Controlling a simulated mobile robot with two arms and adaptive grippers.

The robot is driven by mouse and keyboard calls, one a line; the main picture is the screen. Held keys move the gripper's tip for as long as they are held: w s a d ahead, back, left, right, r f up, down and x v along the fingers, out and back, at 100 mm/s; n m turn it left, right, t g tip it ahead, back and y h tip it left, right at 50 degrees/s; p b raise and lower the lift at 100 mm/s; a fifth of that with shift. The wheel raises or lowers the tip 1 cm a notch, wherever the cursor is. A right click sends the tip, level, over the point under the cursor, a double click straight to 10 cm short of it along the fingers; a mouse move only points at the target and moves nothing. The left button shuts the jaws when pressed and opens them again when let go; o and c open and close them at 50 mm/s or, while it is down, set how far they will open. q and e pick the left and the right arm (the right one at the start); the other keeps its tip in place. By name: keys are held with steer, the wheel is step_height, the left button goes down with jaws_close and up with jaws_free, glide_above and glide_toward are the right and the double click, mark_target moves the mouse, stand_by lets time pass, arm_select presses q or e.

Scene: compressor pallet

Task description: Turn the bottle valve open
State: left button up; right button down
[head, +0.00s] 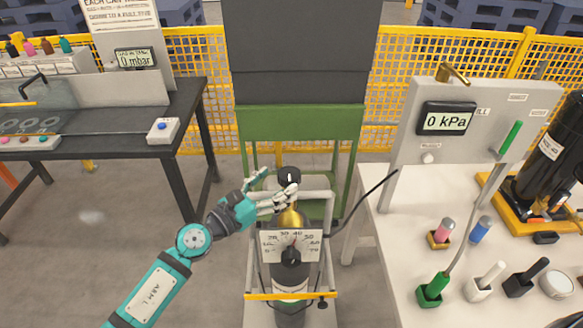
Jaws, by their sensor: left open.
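The gas bottle (291,282) stands upright in a wheeled frame at the bottom centre. It has a dark body and a gold shoulder. The bottle valve's black round knob (289,176), with a white mark on top, sits above the gold part. A dial plate (291,246) with a scale and a needle is in front of the bottle. My left gripper (279,186) comes in from the left and is open. Its fingers are beside the valve at the knob's lower left. One finger overlaps the gold part; I cannot tell whether it touches. My right gripper is out of view.
A white panel (402,139) with a "0 kPa" display (447,119) stands on a bench (383,280) at right, with several small tools in holders. A dark hose runs from the bottle towards it. A dark table (105,152) is at left. A green stand (300,122) is behind.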

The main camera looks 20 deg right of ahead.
mark_target(281, 179)
arm_select(q)
steer(key=x, duration=0.4)
steer(key=shift+w+d, duration=0.1)
steer(key=shift+w+d+f, duration=0.1)
steer(key=shift+w+d, duration=0.05)
steer(key=shift+d, duration=0.25)
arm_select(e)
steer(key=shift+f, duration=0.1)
